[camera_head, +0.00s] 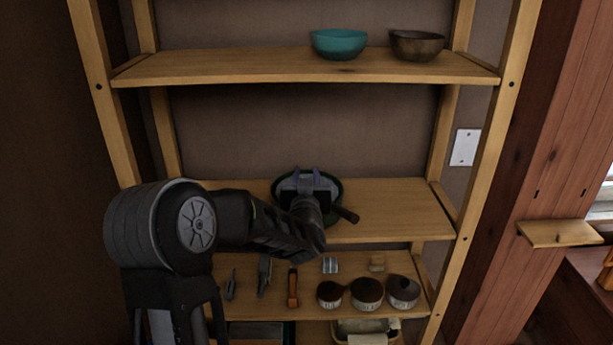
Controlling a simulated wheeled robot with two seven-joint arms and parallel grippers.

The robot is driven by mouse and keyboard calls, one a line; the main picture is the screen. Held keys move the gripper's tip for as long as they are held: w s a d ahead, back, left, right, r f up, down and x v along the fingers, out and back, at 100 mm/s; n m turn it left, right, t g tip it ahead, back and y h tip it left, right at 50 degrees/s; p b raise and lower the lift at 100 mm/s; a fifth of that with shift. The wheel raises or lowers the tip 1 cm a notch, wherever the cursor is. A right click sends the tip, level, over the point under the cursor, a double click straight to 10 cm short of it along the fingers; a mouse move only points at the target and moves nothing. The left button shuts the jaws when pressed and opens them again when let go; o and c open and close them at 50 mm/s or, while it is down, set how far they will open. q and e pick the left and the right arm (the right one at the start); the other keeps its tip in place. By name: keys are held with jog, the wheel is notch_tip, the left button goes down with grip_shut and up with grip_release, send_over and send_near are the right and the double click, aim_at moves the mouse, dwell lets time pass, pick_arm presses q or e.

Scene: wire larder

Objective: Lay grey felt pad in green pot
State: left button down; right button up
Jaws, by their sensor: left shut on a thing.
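The green pot (337,191) stands on the middle wooden shelf, its dark handle pointing to the lower right. My left arm reaches in from the left and my left gripper (307,182) is over the pot, covering much of its opening. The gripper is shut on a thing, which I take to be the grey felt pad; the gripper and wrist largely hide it. I cannot tell whether the pad touches the pot's floor. My right gripper is not in view.
The upper shelf (220,66) holds a teal bowl (338,44) and a brown bowl (416,45). The lower shelf holds several small tools and three round pots, one of them at the right (403,291). The middle shelf (400,205) is clear right of the pot. Wooden posts flank the shelves.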

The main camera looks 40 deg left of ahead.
pick_arm(q)
jog(key=shift+f+b, duration=2.95)
jog(key=shift+f, duration=0.15)
jog(key=c, duration=1)
grip_release()
jog(key=v, duration=0.7)
jog(key=shift+s+d, duration=0.25)
jog(key=shift+s, duration=0.1)
